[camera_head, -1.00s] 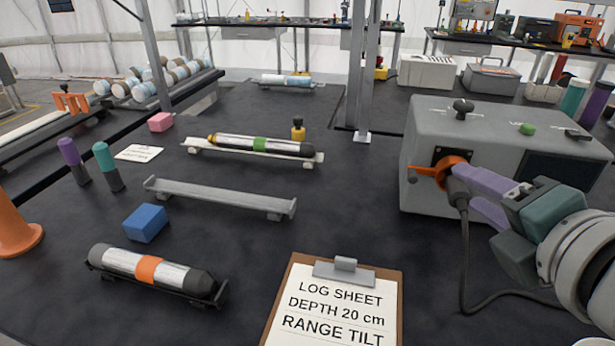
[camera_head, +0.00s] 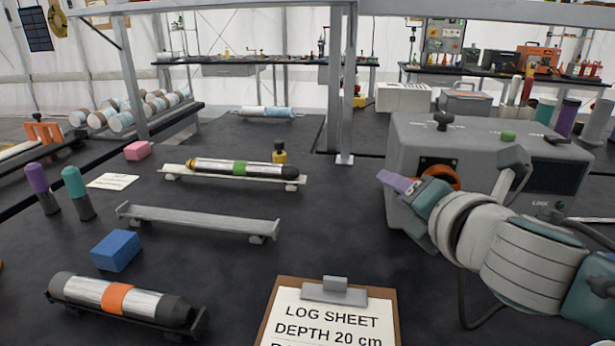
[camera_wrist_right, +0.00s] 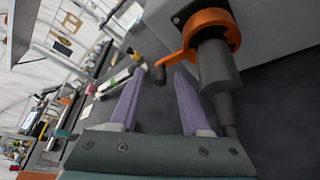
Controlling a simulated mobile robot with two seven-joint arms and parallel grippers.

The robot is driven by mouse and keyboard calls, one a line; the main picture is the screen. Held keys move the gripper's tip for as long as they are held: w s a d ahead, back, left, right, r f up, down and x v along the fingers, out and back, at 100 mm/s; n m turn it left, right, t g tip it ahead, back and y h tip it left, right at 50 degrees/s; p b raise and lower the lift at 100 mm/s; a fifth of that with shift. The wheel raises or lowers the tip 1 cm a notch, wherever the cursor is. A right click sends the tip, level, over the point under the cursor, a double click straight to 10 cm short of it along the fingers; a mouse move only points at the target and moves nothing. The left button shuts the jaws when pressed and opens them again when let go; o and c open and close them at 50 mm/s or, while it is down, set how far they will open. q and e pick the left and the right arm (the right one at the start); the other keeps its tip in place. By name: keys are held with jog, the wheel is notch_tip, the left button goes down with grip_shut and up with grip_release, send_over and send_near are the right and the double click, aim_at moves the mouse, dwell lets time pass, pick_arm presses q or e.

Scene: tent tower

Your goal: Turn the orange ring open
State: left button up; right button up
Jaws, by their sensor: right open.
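The orange ring (camera_head: 442,174) is on the front of the grey box (camera_head: 410,140), partly hidden by my right gripper. In the right wrist view the orange ring (camera_wrist_right: 212,18) sits around a grey cable plug (camera_wrist_right: 214,75), and its orange arm with a dark knob (camera_wrist_right: 160,76) sticks out to the left. My right gripper (camera_head: 388,180) is open in front of the box. In the wrist view its two purple fingers (camera_wrist_right: 160,78) appear on either side of the knob; I cannot tell whether they touch it. My left gripper is not in view.
A black cable (camera_head: 462,300) hangs below my right wrist. The clipboard (camera_head: 345,290) lies at the front of the dark table. Cylinders on cradles, a blue block (camera_head: 116,250) and an empty rail (camera_head: 195,220) are to the left. The table between rail and box is clear.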

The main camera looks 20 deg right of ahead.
jog(key=shift+w, duration=0.2)
jog(key=shift+c, duration=0.3)
grip_shut()
